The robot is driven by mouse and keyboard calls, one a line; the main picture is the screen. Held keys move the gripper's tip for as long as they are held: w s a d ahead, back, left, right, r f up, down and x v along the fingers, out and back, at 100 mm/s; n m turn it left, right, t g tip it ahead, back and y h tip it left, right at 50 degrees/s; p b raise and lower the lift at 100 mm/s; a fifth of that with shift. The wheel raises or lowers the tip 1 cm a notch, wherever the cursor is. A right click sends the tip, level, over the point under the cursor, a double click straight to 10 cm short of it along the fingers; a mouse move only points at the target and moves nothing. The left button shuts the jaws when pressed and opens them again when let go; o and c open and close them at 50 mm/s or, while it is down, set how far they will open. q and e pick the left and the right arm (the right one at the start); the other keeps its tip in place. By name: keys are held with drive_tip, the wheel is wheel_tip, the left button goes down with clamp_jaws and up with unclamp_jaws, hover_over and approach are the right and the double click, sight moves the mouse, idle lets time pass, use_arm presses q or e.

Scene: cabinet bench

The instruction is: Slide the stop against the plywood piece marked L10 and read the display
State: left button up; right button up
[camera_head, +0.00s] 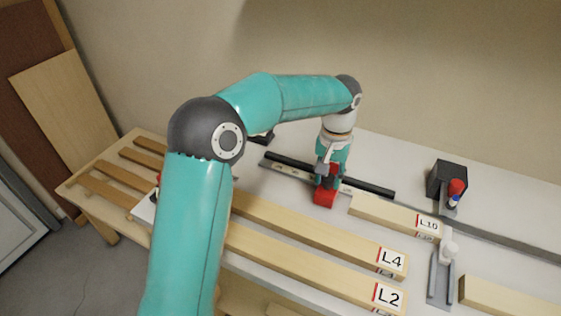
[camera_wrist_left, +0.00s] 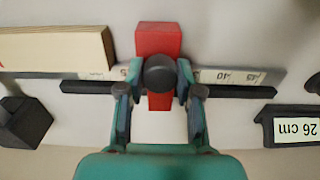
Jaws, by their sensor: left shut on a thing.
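The red stop (camera_head: 325,196) sits on the measuring rail (camera_head: 290,171) by the back of the bench. My left gripper (camera_wrist_left: 159,88) is shut on the dark round knob of the stop (camera_wrist_left: 157,38). The plywood piece marked L10 (camera_head: 395,215) lies to the right of the stop in the head view; in the wrist view the piece (camera_wrist_left: 55,48) is left of it. A narrow gap shows between its end and the stop. The display (camera_wrist_left: 295,130) shows what looks like 26 cm. My right gripper is not in view.
Strips marked L4 (camera_head: 320,236) and L2 (camera_head: 310,270) lie in front of the rail. A black block (camera_head: 447,178) with a red-and-blue item beside it stands at the right. A grey bracket (camera_head: 440,280) is near the end of L10.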

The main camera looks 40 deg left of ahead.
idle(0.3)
use_arm(q)
drive_tip(key=shift+w+d+p, duration=0.25)
drive_tip(key=shift+w+d, duration=0.05)
drive_tip(key=shift+d, duration=0.65)
drive_tip(key=shift+w+d+p, duration=0.25)
drive_tip(key=shift+w+d, duration=0.05)
drive_tip(key=shift+d, duration=0.6)
drive_tip(key=o, duration=0.9)
wheel_tip(320, 180, up, 9)
drive_tip(key=p, duration=0.8)
